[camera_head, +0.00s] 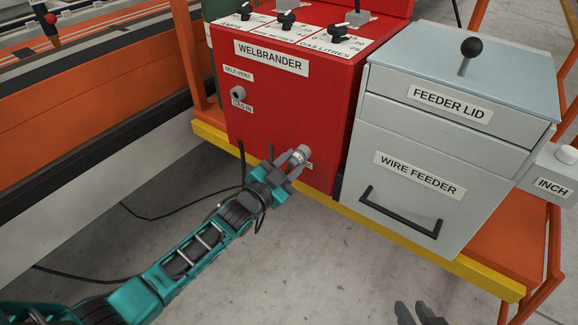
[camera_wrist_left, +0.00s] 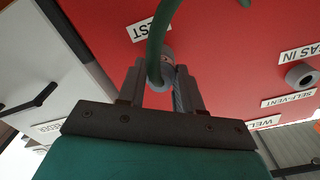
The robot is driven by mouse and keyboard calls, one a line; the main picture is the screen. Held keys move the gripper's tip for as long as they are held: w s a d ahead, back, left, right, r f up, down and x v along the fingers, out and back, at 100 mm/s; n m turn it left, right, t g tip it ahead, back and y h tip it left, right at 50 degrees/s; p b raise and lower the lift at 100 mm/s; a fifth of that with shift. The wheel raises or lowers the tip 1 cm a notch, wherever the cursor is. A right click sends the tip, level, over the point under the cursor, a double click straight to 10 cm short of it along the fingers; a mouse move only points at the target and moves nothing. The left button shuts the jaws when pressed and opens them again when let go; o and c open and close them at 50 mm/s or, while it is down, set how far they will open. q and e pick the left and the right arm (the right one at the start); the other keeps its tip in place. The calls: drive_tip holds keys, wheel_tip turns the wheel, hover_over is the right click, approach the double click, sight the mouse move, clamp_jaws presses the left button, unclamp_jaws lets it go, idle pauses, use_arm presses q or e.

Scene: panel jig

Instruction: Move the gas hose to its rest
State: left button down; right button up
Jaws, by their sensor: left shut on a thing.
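My left gripper (camera_head: 290,168) is in front of the lower part of the red Welbrander box. It is shut on the grey end of the gas hose (camera_head: 299,154). In the left wrist view the green hose (camera_wrist_left: 156,40) curves up from between the fingers of the left gripper (camera_wrist_left: 162,80). The grey end is close to the red face by a label ending in "EST" (camera_wrist_left: 150,28); I cannot tell whether it touches a holder there. The grey GAS IN port (camera_head: 238,93) is empty, its dark hole facing out. My right gripper (camera_head: 420,313) shows at the bottom edge, fingers apart and empty.
The red box (camera_head: 290,100) has knobs on top. The grey wire feeder (camera_head: 410,190) with a black handle stands just right of it. A yellow-edged orange cart (camera_head: 485,285) carries both. A dark cable (camera_head: 165,215) lies on the open floor.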

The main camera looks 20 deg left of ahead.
use_arm(q)
drive_tip(key=shift+w, duration=0.1)
use_arm(e)
drive_tip(key=shift+f, duration=0.1)
use_arm(q)
drive_tip(key=c, duration=0.7)
unclamp_jaws()
drive_tip(key=shift+o, duration=0.2)
drive_tip(key=p+v, duration=0.3)
drive_tip(key=v, duration=1)
use_arm(e)
wheel_tip(320, 180, up, 3)
drive_tip(key=shift+r, duration=0.15)
use_arm(q)
drive_tip(key=shift+d, duration=0.1)
drive_tip(key=s+r+n+g+y+p, duration=0.2)
drive_tip(key=s+n+g+p, duration=0.1)
drive_tip(key=s+p, duration=0.3)
drive_tip(key=s+d+r+n+g+y+p, duration=0.1)
drive_tip(key=s+r+n+g+y+p, duration=0.1)
drive_tip(key=s+p, duration=0.4)
drive_tip(key=shift+s+d+r+n+g, duration=0.3)
drive_tip(key=shift+s+n+g, duration=0.3)
drive_tip(key=shift+s+n, duration=0.65)
use_arm(e)
wheel_tip(320, 180, up, 8)
drive_tip(key=s+d+h, duration=0.1)
drive_tip(key=d, duration=0.2)
drive_tip(key=shift+s+f, duration=0.2)
drive_tip(key=shift+s, duration=0.05)
